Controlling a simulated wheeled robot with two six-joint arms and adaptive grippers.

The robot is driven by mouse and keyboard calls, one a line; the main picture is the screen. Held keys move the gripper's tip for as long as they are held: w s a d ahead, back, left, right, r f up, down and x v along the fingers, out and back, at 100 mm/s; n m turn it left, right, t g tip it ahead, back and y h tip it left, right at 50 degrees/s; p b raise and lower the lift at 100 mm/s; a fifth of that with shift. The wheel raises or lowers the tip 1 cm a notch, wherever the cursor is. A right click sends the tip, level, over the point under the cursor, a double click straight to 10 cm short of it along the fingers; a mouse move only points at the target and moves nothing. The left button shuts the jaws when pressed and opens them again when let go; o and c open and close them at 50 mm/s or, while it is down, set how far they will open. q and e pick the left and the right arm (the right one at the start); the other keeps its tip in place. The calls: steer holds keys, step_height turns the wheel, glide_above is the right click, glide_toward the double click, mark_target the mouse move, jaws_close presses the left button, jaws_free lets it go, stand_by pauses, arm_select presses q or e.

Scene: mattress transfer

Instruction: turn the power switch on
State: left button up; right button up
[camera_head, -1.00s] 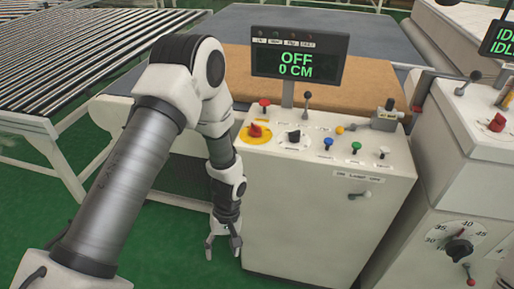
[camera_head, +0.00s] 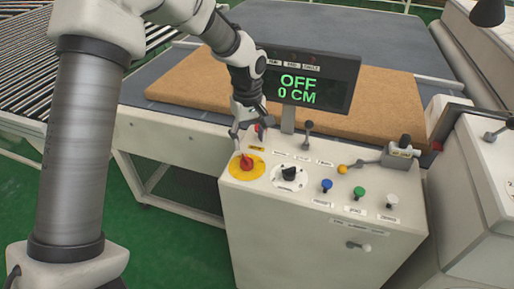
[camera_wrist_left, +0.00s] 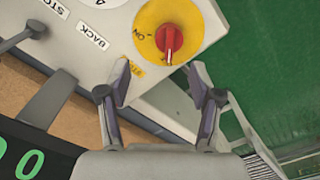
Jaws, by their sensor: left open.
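The power switch is a red rotary knob (camera_head: 246,162) on a yellow round plate (camera_head: 240,174), at the left end of the control box's top. In the left wrist view the red knob (camera_wrist_left: 169,40) sits on its yellow plate, with "ON" lettering beside it. The display (camera_head: 312,82) reads "OFF" and "0 CM". My left gripper (camera_head: 247,138) is open and empty, close above and behind the knob. In the left wrist view its two fingers (camera_wrist_left: 160,85) are spread wide, just short of the knob and apart from it. My right gripper is not seen.
The control box (camera_head: 310,235) also carries a black dial (camera_head: 289,174), blue (camera_head: 326,186), green (camera_head: 359,194) and white knobs, and a lever (camera_head: 307,130). A brown mattress slab (camera_head: 380,97) lies on the grey table behind. Another machine stands at right.

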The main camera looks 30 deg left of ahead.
mark_target(246, 158)
arm_select(q)
steer(key=shift+s+f, duration=1.05)
steer(key=shift+s, duration=0.15)
steer(key=f, duration=0.2)
steer(key=w+f, duration=0.1)
steer(key=f, duration=0.1)
steer(key=shift+w+f+p, duration=0.2)
steer(key=shift+f+p, duration=0.15)
steer(key=shift+f, duration=0.05)
steer(key=shift+s+r, duration=0.25)
steer(key=shift+s, duration=0.1)
steer(key=c, duration=1.1)
